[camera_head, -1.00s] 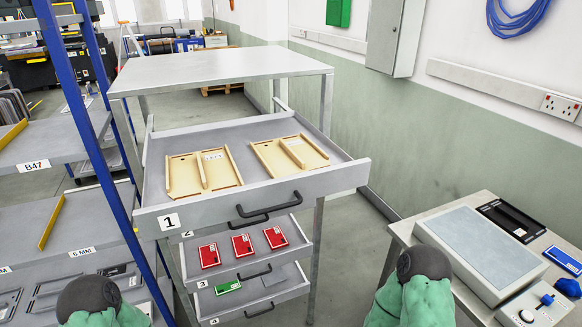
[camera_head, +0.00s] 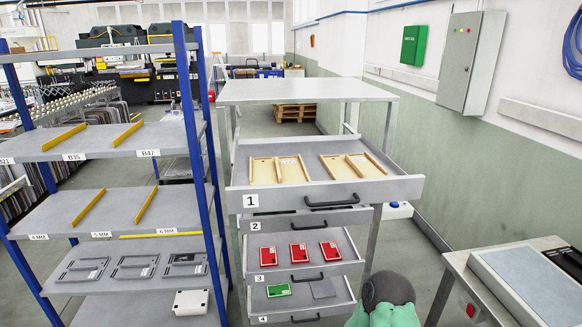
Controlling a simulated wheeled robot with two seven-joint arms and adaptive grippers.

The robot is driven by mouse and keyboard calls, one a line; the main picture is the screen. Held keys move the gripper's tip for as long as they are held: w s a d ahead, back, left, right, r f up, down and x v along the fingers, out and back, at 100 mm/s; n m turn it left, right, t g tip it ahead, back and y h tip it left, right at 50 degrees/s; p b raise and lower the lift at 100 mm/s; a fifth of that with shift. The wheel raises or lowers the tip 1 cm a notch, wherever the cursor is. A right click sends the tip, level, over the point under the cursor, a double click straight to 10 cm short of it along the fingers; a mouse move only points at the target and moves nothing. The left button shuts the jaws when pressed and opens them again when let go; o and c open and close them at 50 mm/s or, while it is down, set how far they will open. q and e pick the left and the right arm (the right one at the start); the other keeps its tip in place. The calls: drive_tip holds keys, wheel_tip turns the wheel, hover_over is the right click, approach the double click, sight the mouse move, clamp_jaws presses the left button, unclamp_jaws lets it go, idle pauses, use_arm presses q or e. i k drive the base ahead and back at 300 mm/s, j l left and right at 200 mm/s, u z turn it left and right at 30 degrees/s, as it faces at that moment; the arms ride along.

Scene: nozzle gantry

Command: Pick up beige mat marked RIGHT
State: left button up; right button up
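Two beige mats with raised strips lie side by side in the open top drawer marked 1 (camera_head: 400,188). One is the left-hand mat (camera_head: 264,172); the other is the right-hand mat (camera_head: 337,166). The left-hand mat has a small pale label, too small to read. I cannot make out the word RIGHT on either mat. Neither of my grippers is in view; only a green-covered part of my arm shows at the bottom, right of the drawers.
Lower open drawers hold red cases (camera_head: 299,251) and a green case (camera_head: 278,290). A blue-posted shelf rack (camera_head: 188,130) with yellow dividers stands close on the left. A side table (camera_head: 478,290) with a grey panel is at the lower right.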

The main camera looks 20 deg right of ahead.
sight(355, 166)
drive_tip(key=l+u, duration=0.4)
drive_tip(key=l, duration=0.4)
drive_tip(key=k+l+u, duration=0.1)
drive_tip(key=l+u, duration=0.25)
drive_tip(key=l, duration=0.4)
